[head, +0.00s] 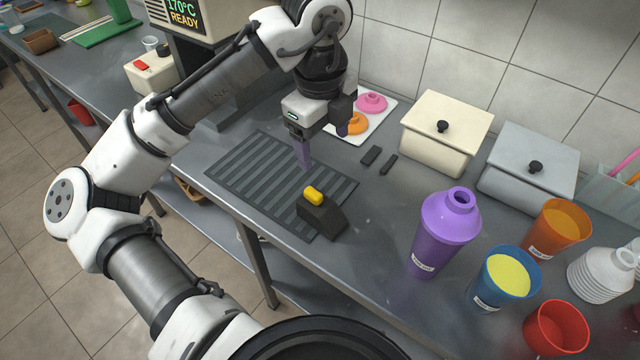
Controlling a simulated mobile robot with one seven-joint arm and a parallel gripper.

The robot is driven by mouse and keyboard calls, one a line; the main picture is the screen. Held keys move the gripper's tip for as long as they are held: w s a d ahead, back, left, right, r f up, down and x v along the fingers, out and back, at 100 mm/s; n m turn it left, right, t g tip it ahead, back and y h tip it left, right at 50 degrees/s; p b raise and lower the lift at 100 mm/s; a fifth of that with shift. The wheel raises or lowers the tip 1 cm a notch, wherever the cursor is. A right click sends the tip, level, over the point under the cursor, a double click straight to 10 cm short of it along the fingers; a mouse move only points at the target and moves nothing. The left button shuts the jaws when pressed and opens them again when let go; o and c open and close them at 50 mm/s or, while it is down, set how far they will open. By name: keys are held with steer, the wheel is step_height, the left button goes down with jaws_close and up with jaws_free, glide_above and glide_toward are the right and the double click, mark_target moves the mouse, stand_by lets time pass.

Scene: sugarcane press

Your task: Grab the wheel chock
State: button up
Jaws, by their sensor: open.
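The wheel chock (323,216) is a dark wedge-shaped block with a yellow grip (313,195) on top. It sits at the right front part of the dark ribbed mat (250,172) on the grey metal counter. My gripper (323,147) points down above the far right part of the mat, with its fingers spread apart. It is open and empty, behind the chock in the picture and apart from it.
A purple shaker (443,232) and several cups stand to the right of the chock. Behind are a cream lidded box (446,132), a grey lidded box (528,166) and a white tray (379,125) with pink and orange lids. Two small dark bars (371,155) lie near the mat.

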glide_above(320, 197)
steer(key=shift+g+y, duration=0.3)
step_height(320, 197, down, 8)
steer(key=shift+w+a+f, duration=0.1)
steer(key=shift+w, duration=0.05)
steer(key=shift+f+p, duration=0.75)
steer(key=shift+f, duration=2.25)
steer(key=c, duration=1.2)
steer(key=shift+c, duration=0.3)
steer(key=shift+r, duration=0.15)
